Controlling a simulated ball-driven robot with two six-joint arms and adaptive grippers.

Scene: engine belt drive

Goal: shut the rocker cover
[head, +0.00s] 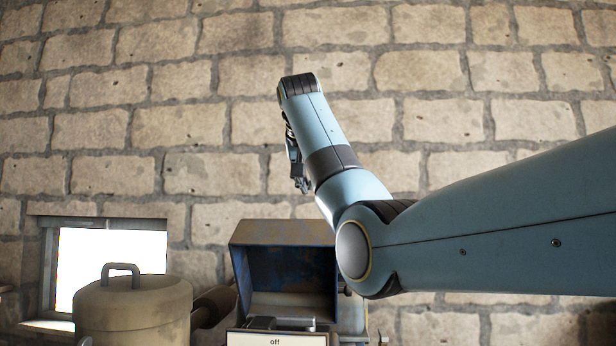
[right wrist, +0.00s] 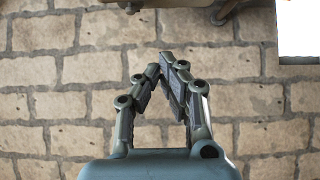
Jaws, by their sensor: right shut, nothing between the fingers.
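A worn blue, box-like cover (head: 284,268) stands at the lower middle of the head view, its hollow inside facing me. It looks like the rocker cover, standing open; its hinge is not clear to see. My right gripper (head: 300,184) is above the cover, well apart from it, hanging from the raised wrist. In the right wrist view the fingers of my right gripper (right wrist: 169,68) come together at the tips with nothing between them. My right forearm hides part of the cover's right side. My left gripper is not in view.
A rusty tank (head: 133,308) with a handle on its lid stands left of the cover. A plate reading "off" (head: 276,340) is below the cover. A bright window (head: 110,262) is at the left in a stone wall (head: 200,120).

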